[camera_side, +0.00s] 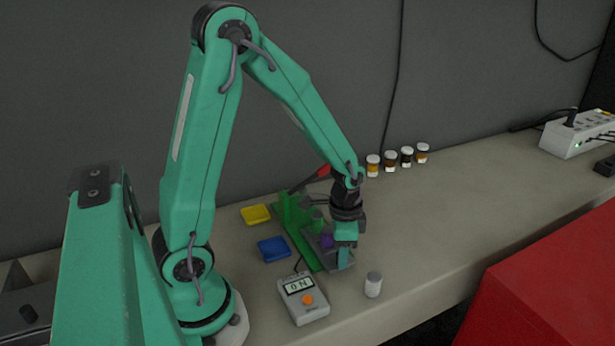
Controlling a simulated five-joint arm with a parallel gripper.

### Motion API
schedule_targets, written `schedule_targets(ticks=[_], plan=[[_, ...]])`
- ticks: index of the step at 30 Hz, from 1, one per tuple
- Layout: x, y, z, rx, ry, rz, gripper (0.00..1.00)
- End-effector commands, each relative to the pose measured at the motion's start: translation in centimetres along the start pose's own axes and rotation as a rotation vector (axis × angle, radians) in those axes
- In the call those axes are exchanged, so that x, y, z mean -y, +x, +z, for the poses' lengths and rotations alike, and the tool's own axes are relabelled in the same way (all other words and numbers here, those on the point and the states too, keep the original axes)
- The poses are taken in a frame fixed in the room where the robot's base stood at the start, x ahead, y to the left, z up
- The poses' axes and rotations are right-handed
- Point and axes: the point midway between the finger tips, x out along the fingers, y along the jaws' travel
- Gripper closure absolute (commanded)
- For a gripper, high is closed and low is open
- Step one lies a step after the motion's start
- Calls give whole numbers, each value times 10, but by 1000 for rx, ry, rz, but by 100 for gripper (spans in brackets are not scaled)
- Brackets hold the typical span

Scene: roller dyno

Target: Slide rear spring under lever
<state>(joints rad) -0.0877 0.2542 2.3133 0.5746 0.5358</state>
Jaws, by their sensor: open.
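A green fixture (293,222) stands on the bench, with a dark lever (311,180) that has a red end rising over its back. My gripper (344,262) points down at the fixture's right side, over a grey plate there, and is open. A small purple part (327,241) shows just left of my gripper; I cannot tell whether it touches the fingers. I cannot make out which part is the rear spring. My gripper and wrist hide part of the fixture's right side.
A yellow tray (255,214) and a blue tray (273,249) lie left of the fixture. Several jars (390,161) line the wall.

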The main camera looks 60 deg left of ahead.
Motion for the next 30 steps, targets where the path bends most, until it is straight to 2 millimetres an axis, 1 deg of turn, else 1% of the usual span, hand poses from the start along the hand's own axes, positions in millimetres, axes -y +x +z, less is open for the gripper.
schedule_targets(ticks=[4,5,9,11,20,23,30], plan=[[0,0,0,0,0,0,59],[0,0,0,0,0,0,61],[0,0,0,0,0,0,88],[0,0,0,0,0,0,100],[4,0,1,0,-1,0,100],[11,-1,4,-1,-4,0,100],[39,-1,17,-3,-6,-2,100]])
